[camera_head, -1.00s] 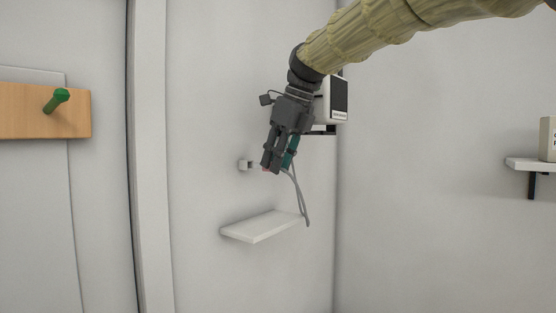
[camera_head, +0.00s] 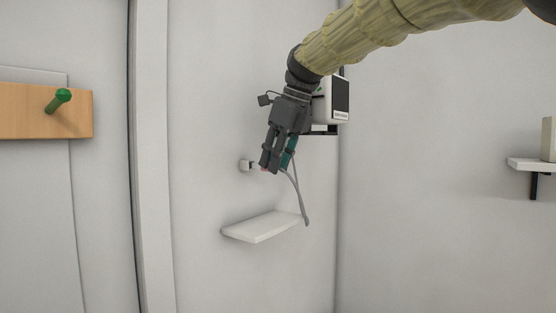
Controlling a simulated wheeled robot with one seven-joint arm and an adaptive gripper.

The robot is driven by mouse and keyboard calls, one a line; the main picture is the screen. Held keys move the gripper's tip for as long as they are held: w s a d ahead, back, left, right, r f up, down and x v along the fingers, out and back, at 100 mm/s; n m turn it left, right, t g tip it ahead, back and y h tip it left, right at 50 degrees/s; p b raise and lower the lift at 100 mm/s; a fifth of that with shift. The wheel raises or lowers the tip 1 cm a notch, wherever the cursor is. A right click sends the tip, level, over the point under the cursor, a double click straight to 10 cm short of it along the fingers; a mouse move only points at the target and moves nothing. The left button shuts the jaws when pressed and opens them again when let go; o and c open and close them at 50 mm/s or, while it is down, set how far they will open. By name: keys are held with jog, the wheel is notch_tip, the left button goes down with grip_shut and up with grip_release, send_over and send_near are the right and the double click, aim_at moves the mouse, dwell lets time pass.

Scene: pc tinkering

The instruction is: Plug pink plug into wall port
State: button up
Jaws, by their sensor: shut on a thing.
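My gripper (camera_head: 270,166) points down in front of the wall, above the small white shelf. It is shut on the pink plug (camera_head: 264,169), of which only a small pink bit shows at the fingertips; the fingers hide the rest. A grey cable (camera_head: 298,192) runs from the fingers down to the right, to the shelf's right end. The wall port (camera_head: 245,165) is a small light box on the wall just left of the fingertips. The plug appears close to the port; I cannot tell whether they touch.
The small white shelf (camera_head: 262,228) juts from the wall below my gripper. A white device with a dark face (camera_head: 337,98) is behind my gripper. A wooden board with a green peg (camera_head: 58,100) is at left. Another shelf (camera_head: 535,164) is at far right.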

jog(key=shift+w+a, duration=0.95)
jog(key=shift+a, duration=0.3)
dwell(0.7)
jog(key=o, duration=1)
jog(key=shift+w+a, duration=0.1)
jog(key=shift+a, duration=0.05)
jog(key=shift+d+r, duration=0.2)
jog(key=shift+r, duration=0.2)
jog(key=shift+v, duration=2.1)
jog(key=v, duration=1.2)
